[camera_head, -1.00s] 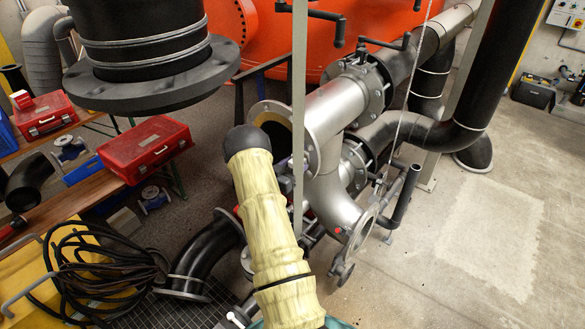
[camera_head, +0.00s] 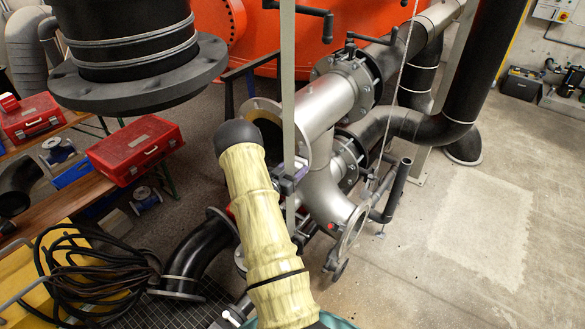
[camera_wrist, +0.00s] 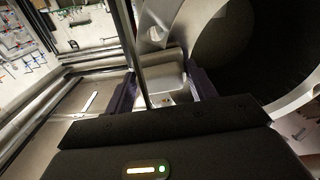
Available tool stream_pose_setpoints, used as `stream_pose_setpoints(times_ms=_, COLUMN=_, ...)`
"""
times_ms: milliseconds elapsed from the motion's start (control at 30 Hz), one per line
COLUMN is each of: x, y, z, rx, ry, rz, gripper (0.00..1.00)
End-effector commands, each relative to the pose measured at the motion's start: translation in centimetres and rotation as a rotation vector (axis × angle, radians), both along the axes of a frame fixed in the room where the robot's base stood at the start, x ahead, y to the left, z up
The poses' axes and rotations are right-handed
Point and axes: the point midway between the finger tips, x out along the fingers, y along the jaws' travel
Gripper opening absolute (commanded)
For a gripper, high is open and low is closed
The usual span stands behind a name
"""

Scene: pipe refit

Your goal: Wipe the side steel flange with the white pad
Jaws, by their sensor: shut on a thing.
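The silver steel branch pipe (camera_head: 325,105) stands mid-picture in the head view. Its open steel flange (camera_head: 264,113) faces left, and another open flange (camera_head: 352,236) faces down and right. My gripper (camera_head: 288,182) is beside the pipe, just below the left-facing flange and partly hidden by my arm and a thin post. In the wrist view, my gripper (camera_wrist: 163,78) is shut on a pale, boxy thing, apparently the white pad (camera_wrist: 173,70). A steel flange rim (camera_wrist: 190,22) with a dark bore lies close beyond and right of it. I cannot tell whether pad and rim touch.
A thin grey post (camera_head: 288,60) rises close to my gripper. A large black flanged pipe (camera_head: 140,70) hangs at upper left. A black elbow (camera_head: 195,255), coiled cable (camera_head: 85,270) and red case (camera_head: 135,148) are left. The concrete floor (camera_head: 480,225) at right is clear.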

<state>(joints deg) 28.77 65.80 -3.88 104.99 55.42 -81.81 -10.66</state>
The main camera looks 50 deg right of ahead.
Motion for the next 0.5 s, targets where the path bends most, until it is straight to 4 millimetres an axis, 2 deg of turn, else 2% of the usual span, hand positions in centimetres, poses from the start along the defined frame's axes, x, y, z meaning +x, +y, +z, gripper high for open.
stream_pose_setpoints(times_ms=300, x=0.0, y=-0.2, z=1.5, rx=-0.001, ry=0.001, rz=0.0, gripper=0.37)
stream_pose_setpoints(times_ms=500, x=0.0, y=-0.3, z=1.7, rx=0.0, ry=0.001, rz=0.0, gripper=0.37)
